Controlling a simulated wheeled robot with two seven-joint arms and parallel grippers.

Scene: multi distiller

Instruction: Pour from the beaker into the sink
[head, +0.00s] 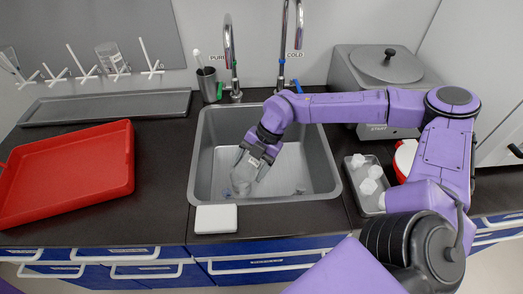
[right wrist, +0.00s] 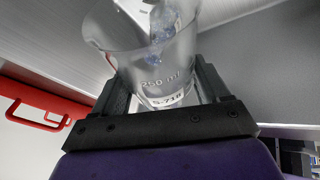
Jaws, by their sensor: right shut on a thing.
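My right gripper (head: 258,158) reaches in from the right over the sink (head: 335,192). It is shut on a clear glass beaker (head: 243,175), which is tilted above the sink basin. In the right wrist view the beaker (right wrist: 155,62) sits between the two dark fingers (right wrist: 165,95) and shows the marking 250 ml and a label. Some clear, bluish liquid or reflection shows near its mouth; I cannot tell which. My left gripper is not in view.
Two taps (head: 229,60) rise behind the sink. A red tray (head: 75,175) lies on the left, a grey tray (head: 105,107) behind it. A white block (head: 216,219) sits at the sink's front edge. A small tray of white pieces (head: 365,184) and a grey machine (head: 385,75) are on the right.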

